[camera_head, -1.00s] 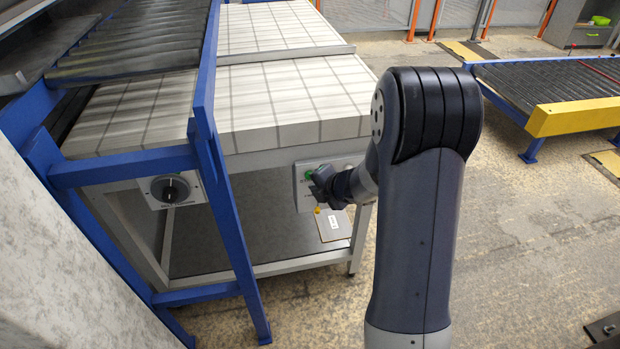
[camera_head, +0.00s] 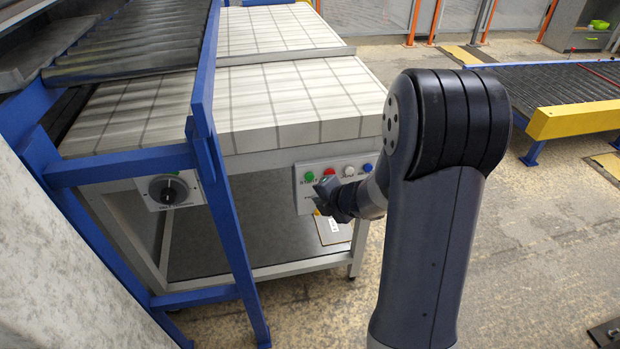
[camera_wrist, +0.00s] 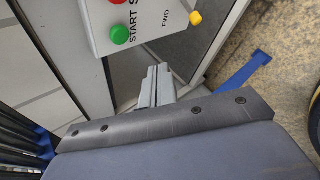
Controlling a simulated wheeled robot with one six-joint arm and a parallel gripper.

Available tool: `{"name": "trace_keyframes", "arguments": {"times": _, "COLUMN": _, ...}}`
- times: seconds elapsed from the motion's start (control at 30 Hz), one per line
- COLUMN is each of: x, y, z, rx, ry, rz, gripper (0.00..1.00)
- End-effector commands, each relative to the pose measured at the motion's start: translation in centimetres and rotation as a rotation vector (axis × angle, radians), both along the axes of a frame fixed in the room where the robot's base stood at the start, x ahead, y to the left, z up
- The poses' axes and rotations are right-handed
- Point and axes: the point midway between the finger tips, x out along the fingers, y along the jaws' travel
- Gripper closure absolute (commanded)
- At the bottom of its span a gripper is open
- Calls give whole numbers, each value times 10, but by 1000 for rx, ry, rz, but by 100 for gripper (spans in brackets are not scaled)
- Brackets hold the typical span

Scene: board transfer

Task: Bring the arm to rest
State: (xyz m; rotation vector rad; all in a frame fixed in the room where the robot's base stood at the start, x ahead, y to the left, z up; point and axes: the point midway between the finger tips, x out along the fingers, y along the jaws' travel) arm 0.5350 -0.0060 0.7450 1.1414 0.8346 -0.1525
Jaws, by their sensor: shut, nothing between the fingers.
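My gripper (camera_head: 328,195) is shut and empty in the head view, in front of the button panel on the table's front, with my arm reaching to it from the right. In the wrist view its shut fingers (camera_wrist: 157,85) stand just below the panel and look apart from it. The button panel (camera_head: 303,203) carries a green button (camera_head: 309,177), a red, a white and a blue one. My gripper hides the panel's lower part.
The table (camera_head: 290,110) has a white tiled top. A blue frame (camera_head: 203,120) with a roller conveyor (camera_head: 135,50) stands at the left, beside a black rotary switch (camera_head: 169,190). Another roller conveyor with a yellow end (camera_head: 580,118) is at the right. The floor at the right is open.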

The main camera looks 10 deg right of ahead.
Motion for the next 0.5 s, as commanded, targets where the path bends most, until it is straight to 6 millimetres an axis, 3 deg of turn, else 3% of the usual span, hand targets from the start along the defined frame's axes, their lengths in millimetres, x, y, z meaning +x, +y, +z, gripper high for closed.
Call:
{"name": "trace_keyframes", "arguments": {"times": 0.17, "x": 4, "y": 0, "z": 1, "rx": 1, "ry": 0, "rz": 1, "gripper": 100}}
{"name": "trace_keyframes", "arguments": {"times": 0.37, "x": 28, "y": 1, "z": -1, "rx": -1, "ry": -1, "rz": 3, "gripper": 100}}
{"name": "trace_keyframes", "arguments": {"times": 0.5, "x": 1, "y": 0, "z": -2, "rx": 0, "ry": 0, "rz": -1, "gripper": 100}}
